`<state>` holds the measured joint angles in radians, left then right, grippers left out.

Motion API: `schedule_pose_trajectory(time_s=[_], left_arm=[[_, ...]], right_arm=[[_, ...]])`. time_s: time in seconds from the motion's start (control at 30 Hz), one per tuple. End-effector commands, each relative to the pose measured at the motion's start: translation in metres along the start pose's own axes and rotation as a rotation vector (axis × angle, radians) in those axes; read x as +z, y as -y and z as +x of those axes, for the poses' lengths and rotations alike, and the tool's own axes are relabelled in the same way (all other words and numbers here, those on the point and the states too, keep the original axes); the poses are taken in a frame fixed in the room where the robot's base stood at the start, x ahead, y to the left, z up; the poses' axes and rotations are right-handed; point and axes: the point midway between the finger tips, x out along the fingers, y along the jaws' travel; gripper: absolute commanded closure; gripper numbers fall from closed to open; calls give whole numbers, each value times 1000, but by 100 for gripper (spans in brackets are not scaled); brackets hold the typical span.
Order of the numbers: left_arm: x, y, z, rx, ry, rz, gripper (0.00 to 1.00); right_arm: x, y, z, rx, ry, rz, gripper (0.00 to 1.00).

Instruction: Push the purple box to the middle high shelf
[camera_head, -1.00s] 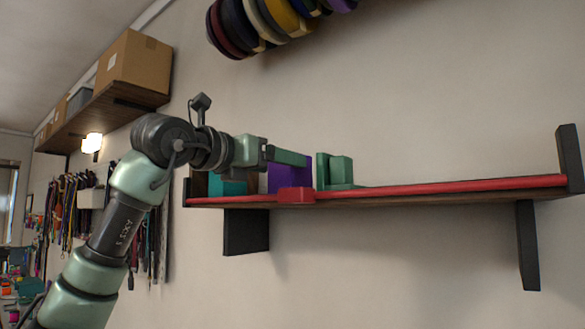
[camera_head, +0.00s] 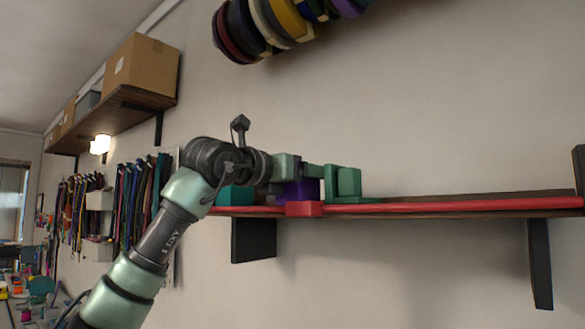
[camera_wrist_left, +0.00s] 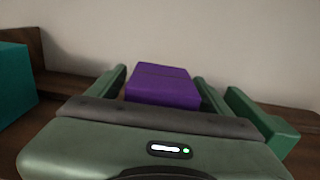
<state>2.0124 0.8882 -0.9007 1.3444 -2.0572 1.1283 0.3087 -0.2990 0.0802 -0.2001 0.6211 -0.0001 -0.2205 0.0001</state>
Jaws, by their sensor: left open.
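The purple box (camera_head: 299,190) stands on the wall shelf with the red front edge (camera_head: 450,206), towards its left end. My left gripper (camera_head: 313,172) is at the box, and its arm partly hides the box in the head view. In the left wrist view the purple box (camera_wrist_left: 163,86) lies ahead between my two open green fingers. I cannot tell whether the fingers touch it. My right gripper is not in view.
A teal box (camera_head: 236,195) is left of the purple box. A green block-shaped object (camera_head: 346,184) stands close on the right. A red piece (camera_head: 303,208) sits on the shelf's front edge. The shelf's right part is clear up to its dark end bracket (camera_head: 579,168).

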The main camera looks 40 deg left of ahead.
Motion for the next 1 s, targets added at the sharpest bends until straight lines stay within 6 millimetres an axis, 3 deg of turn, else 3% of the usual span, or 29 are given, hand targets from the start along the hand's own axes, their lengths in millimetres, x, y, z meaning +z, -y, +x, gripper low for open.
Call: schedule_pose_trajectory(time_s=[0.13, 0.43, 0.7, 1.0], left_arm=[[0, 0, 10, 1, -1, 0, 20], [-1, 0, 11, 1, 0, 0, 20], [0, 0, 10, 1, 0, 0, 95], [0, -6, 11, -2, 0, -2, 97]], right_arm=[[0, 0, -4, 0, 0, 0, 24], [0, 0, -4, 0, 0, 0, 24], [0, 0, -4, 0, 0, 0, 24], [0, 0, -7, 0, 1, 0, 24]])
